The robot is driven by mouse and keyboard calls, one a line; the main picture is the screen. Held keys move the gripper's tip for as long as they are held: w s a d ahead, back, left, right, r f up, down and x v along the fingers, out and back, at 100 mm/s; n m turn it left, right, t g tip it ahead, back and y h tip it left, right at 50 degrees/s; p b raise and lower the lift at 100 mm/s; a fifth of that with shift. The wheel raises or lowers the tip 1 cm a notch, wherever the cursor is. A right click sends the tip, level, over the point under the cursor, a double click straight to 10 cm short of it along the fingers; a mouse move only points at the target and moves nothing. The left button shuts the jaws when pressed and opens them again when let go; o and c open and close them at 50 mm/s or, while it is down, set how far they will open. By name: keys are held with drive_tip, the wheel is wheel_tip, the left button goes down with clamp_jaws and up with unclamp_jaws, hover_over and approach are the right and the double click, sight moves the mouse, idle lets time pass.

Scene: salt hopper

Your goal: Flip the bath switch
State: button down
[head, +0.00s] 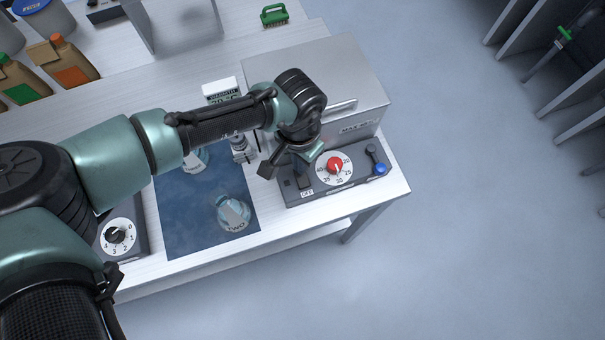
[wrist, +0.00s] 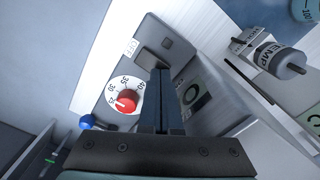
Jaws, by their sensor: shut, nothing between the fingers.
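The bath's dark control box (head: 350,178) stands in front of the steel bath, with a white dial and red knob. The dark bath switch (head: 304,183) is at the box's left end, above a small OFF label (head: 307,192). In the wrist view the switch (wrist: 151,62) shows just past my fingertips, partly hidden by them. My gripper (wrist: 160,72) is shut and empty, its fingers pointing at the switch. I cannot tell whether they touch it. In the head view my gripper (head: 301,169) is over the box's left end, mostly hidden by my wrist.
The red knob (head: 334,164) and a blue-tipped lever (head: 379,168) are right of the switch. The steel bath (head: 355,85) stands behind. A blue mat (head: 185,220) with flasks, one marked TWO (head: 233,212), lies left. Another dial box (head: 119,236) is further left.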

drive_tip(key=shift+f+b, duration=0.3)
drive_tip(key=shift+f, duration=0.15)
drive_tip(key=shift+r, duration=0.1)
wheel_tip(320, 180, up, 7)
drive_tip(key=p, duration=0.7)
idle(0.7)
